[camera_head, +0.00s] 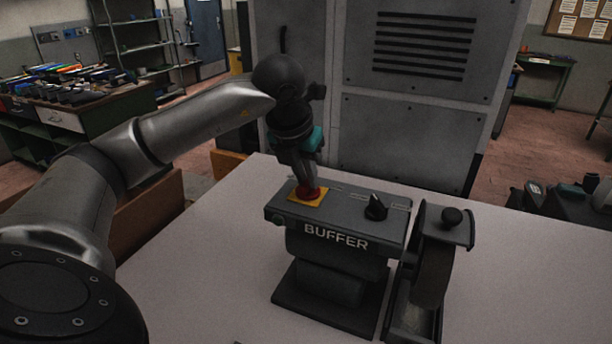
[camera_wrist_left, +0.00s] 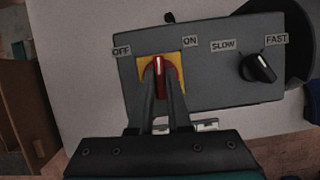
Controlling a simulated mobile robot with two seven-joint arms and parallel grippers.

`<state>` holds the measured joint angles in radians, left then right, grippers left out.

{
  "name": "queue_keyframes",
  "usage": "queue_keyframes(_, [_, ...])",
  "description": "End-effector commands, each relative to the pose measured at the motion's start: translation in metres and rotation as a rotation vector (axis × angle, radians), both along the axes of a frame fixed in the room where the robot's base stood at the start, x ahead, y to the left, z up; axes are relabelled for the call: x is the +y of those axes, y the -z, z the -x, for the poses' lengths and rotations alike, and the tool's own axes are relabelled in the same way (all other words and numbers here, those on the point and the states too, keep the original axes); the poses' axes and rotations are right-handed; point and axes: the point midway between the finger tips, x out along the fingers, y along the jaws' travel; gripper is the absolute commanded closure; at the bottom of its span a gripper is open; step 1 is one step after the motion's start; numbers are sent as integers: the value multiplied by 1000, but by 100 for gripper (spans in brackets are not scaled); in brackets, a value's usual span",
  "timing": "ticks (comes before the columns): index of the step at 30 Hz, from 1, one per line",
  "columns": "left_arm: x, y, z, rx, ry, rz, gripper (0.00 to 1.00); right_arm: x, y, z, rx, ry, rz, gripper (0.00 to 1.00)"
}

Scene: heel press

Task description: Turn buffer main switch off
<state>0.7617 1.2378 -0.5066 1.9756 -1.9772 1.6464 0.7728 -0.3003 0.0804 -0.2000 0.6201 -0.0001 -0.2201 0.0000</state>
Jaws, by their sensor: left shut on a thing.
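The buffer control box (camera_head: 337,242) stands on a pale table, with "BUFFER" on its front. Its main switch is a red knob (camera_head: 309,191) on a yellow plate (camera_head: 297,198) on the box's top. The red knob (camera_wrist_left: 158,68) also shows in the left wrist view between the OFF label (camera_wrist_left: 121,51) and the ON label (camera_wrist_left: 190,41). My left gripper (camera_head: 308,180) reaches down from above and is shut on the red knob, a finger on each side. The fingers hide part of it. My right gripper is not in view.
A black speed knob (camera_head: 376,207) sits right of the switch, between SLOW and FAST labels. The buffer wheel (camera_head: 434,270) stands beside the box at right. A large grey cabinet (camera_head: 400,130) rises behind. The table's right side (camera_head: 540,280) is clear.

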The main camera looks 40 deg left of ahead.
Motion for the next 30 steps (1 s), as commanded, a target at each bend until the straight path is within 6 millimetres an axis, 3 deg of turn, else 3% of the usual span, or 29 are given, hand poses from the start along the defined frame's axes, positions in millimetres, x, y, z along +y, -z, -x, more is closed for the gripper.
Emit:
queue_keyframes(19, [0, -1, 0, -2, -58, 0, 100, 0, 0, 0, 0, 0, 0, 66])
queue_keyframes(20, [0, -1, 0, -2, -58, 0, 82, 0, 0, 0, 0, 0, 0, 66])
queue_keyframes(21, [0, -1, 0, -2, -58, 0, 77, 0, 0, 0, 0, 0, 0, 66])
queue_keyframes(27, [0, -1, 0, -1, -57, 0, 55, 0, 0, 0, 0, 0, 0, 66])
queue_keyframes(30, [0, 0, 0, -1, -57, 0, 54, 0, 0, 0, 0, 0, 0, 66])
